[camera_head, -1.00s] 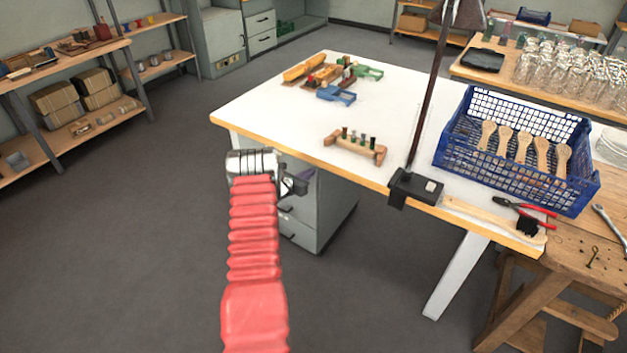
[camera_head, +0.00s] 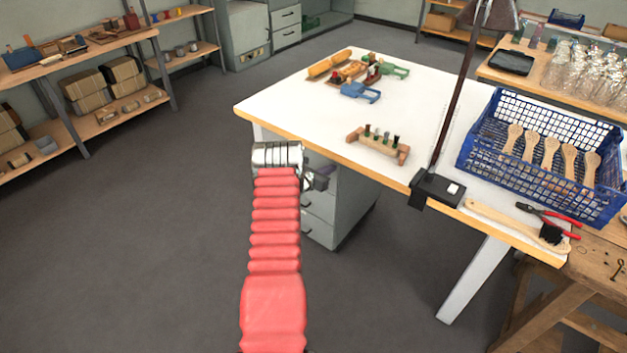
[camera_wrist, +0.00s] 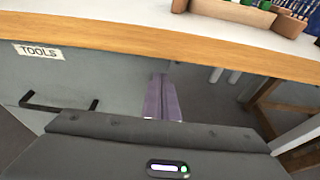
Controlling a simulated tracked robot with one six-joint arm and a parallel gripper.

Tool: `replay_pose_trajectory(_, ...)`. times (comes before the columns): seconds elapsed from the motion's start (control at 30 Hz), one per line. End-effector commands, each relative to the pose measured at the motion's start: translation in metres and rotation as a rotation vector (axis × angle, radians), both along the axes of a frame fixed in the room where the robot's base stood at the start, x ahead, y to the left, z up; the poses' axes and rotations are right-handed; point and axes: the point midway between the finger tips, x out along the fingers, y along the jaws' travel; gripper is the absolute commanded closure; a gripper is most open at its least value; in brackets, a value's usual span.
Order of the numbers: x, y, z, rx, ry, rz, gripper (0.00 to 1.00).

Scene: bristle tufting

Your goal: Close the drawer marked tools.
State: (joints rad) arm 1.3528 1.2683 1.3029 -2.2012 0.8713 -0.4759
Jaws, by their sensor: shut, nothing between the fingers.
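The tools drawer front (camera_wrist: 25,75) is grey and lies at the left of the wrist view, under the table's wooden edge. It carries a white label reading TOOLS (camera_wrist: 38,50) and a dark bar handle (camera_wrist: 60,103). My gripper's purple fingers (camera_wrist: 162,97) are together with nothing between them, to the right of the handle and not on it. In the head view, the grey drawer cabinet (camera_head: 347,205) stands under the table, and my arm and gripper hide part of its upper front. I cannot tell how far the tools drawer stands out.
The white worktable (camera_head: 300,105) overhangs the cabinet. On it are a wooden rack (camera_head: 377,147), a lamp base (camera_head: 436,188) and a blue crate (camera_head: 470,160). A table leg (camera_head: 475,280) stands to the right. The floor (camera_head: 180,260) left of my arm is clear.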

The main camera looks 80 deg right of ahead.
Motion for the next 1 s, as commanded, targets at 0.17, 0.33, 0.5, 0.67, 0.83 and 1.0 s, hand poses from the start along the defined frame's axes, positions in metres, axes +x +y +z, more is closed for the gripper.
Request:
replay_pose_trajectory(0.17,0.012,0.023,-0.001,0.003,0.002,0.001,1.00)
replay_pose_trajectory(0.33,0.021,0.043,0.004,0.001,0.001,-0.002,1.00)
replay_pose_trajectory(0.5,0.032,0.065,0.011,0.002,0.002,-0.001,1.00)
replay_pose_trajectory(0.67,0.044,0.087,0.019,0.002,0.002,-0.001,1.00)
replay_pose_trajectory(0.83,0.055,0.106,0.025,0.002,0.001,0.000,1.00)
replay_pose_trajectory(1.0,0.058,0.114,0.028,0.001,0.002,-0.003,1.00)
